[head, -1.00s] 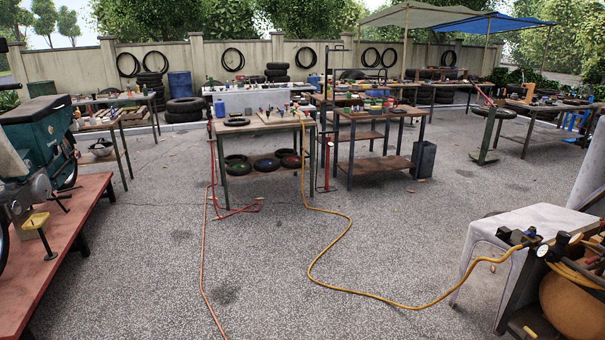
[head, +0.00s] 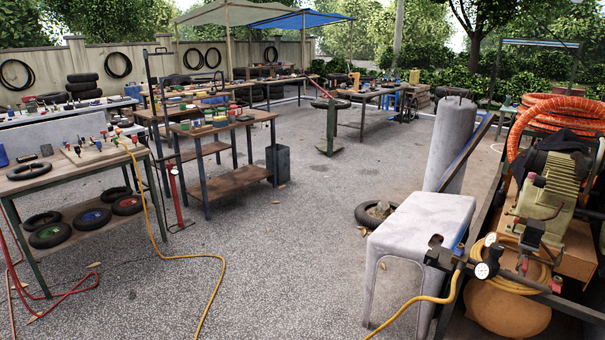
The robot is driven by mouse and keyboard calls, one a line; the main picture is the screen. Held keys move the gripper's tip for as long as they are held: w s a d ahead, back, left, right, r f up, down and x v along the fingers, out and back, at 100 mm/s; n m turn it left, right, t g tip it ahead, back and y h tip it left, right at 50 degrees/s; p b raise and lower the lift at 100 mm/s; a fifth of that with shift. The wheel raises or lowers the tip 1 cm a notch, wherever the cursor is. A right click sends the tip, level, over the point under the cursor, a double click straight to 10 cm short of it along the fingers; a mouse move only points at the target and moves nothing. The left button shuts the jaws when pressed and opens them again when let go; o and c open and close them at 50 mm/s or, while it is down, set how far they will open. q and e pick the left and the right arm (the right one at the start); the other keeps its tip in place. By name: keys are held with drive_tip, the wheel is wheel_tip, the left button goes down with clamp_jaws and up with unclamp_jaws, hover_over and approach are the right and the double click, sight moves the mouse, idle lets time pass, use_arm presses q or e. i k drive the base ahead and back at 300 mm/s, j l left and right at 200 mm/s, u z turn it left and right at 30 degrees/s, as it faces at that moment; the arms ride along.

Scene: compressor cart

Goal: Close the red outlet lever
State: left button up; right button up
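The compressor cart (head: 590,303) stands at the right edge in the head view. A green-brown compressor (head: 550,190) sits on it, with black fittings and a white-faced gauge (head: 482,271) at its near side. A yellow hose (head: 447,290) runs up to the black fittings (head: 437,252) at the cart's left end. A small reddish part (head: 556,284) shows near the rail, but it is too small to tell whether it is the outlet lever or how it is turned. Neither of my grippers is in view.
A grey-white stool-like table (head: 425,215) stands left of the cart, with a tall grey cylinder (head: 455,140) behind it. A tire (head: 375,215) lies on the ground nearby. Workbenches (head: 75,170) line the left. The gravel floor (head: 290,250) between is open, crossed by the yellow hose.

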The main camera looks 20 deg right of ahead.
sight(524, 263)
drive_tip(key=i+l+z, duration=0.2)
drive_tip(key=z, duration=0.25)
drive_tip(key=i+l+z, duration=0.1)
drive_tip(key=i+z, duration=0.6)
drive_tip(key=z, duration=0.25)
drive_tip(key=i+j+z, duration=0.1)
drive_tip(key=i+z, duration=0.2)
drive_tip(key=z, duration=0.2)
